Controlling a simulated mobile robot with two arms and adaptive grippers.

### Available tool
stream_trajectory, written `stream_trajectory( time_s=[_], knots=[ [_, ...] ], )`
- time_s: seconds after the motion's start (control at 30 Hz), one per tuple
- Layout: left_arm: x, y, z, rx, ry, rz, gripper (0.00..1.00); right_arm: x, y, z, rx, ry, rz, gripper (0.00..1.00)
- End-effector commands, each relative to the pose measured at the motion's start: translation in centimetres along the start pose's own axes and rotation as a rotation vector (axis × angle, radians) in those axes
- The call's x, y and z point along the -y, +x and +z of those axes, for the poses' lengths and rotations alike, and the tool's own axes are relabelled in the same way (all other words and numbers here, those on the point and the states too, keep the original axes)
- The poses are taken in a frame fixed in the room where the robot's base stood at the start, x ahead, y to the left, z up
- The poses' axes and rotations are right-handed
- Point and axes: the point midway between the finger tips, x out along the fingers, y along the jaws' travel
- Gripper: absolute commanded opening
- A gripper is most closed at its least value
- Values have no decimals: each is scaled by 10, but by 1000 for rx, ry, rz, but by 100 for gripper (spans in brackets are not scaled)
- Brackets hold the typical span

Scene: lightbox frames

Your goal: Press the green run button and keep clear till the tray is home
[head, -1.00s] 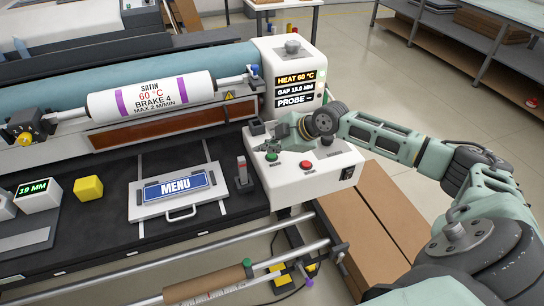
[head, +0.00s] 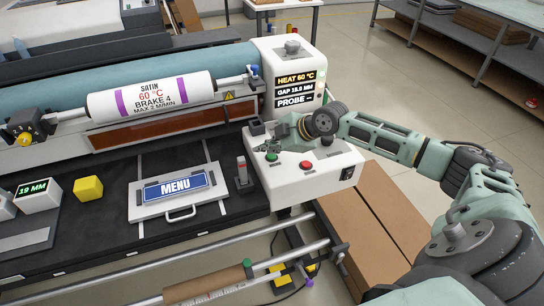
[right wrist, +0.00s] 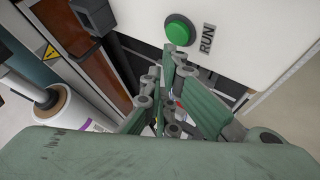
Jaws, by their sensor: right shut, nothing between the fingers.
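The green run button (head: 272,157) is on the top of a white control box (head: 318,181). It also shows in the right wrist view (right wrist: 180,29), beside the word RUN. My right gripper (head: 265,148) is shut and empty, its fingertips close by the button. In the right wrist view the fingertips (right wrist: 172,68) lie just below the button in the picture. I cannot tell whether they touch it. The white tray (head: 178,210) with a blue MENU panel (head: 175,187) lies on the black bed left of the control box. My left gripper is not in view.
A red button (head: 305,164) and a dark knob (head: 327,141) are on the same box. A display post (head: 298,75) reads HEAT 60 °C. A roller marked SATIN (head: 150,95) lies behind the tray. A yellow cube (head: 88,188) sits left of it. Cardboard (head: 365,240) lies below right.

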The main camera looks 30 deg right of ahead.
Motion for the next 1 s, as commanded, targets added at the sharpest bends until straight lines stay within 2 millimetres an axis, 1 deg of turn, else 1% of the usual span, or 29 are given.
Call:
stream_trajectory(
  time_s=[0.23, 1.0],
  knots=[
    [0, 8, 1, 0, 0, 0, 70, 0, 9, 5, -1, 0, 1, 0],
    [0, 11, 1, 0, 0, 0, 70, 2, 12, 8, 0, 0, 0, 0]
  ],
)
